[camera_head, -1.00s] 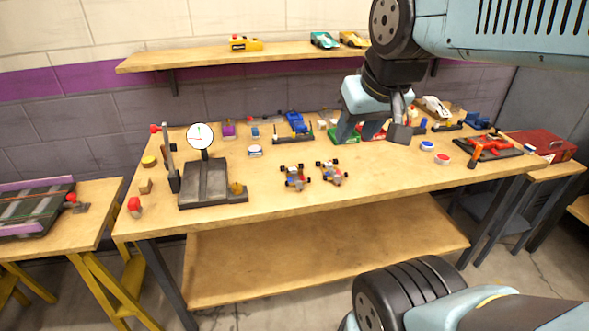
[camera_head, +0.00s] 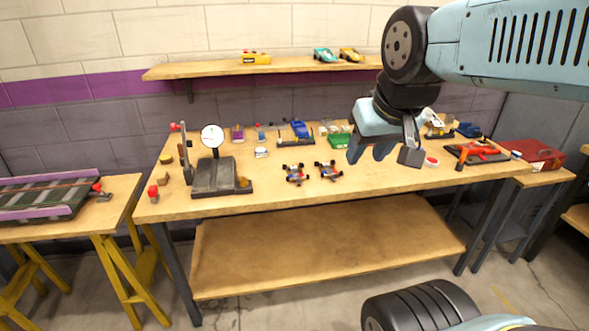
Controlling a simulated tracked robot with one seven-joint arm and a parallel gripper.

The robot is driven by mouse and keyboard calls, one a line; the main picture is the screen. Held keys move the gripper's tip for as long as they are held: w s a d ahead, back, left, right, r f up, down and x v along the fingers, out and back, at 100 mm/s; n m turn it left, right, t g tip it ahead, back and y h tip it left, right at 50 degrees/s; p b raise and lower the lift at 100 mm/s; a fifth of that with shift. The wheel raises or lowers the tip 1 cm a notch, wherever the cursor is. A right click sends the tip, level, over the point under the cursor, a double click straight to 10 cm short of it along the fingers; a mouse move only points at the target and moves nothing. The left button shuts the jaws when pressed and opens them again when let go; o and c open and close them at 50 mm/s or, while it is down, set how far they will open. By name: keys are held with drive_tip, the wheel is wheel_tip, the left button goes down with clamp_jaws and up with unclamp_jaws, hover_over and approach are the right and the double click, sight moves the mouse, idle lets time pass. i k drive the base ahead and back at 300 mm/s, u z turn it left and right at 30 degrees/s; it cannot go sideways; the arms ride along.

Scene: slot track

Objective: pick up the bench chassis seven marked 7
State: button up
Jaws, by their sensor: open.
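Two small car chassis with dark wheels lie side by side near the front middle of the workbench (camera_head: 420,180). One is the left chassis (camera_head: 295,174), the other the right chassis (camera_head: 328,170). Both show blue and reddish parts. Any number on them is too small to read, so I cannot tell which is marked 7. My gripper (camera_head: 368,155) hangs above the bench to the right of both chassis, apart from them. It is open, with its fingers pointing down, and nothing shows between them.
A dial gauge (camera_head: 212,137) on a dark stand is at the bench's left. A blue car on a stand (camera_head: 301,130) is behind the chassis. A red clamp-like tool (camera_head: 478,150) lies at the right. A shelf (camera_head: 200,71) with cars hangs above. The bench front around the chassis is clear.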

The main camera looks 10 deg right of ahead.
sight(328, 171)
drive_tip(key=z, duration=0.15)
drive_tip(key=i, duration=0.9)
drive_tip(key=u, duration=0.05)
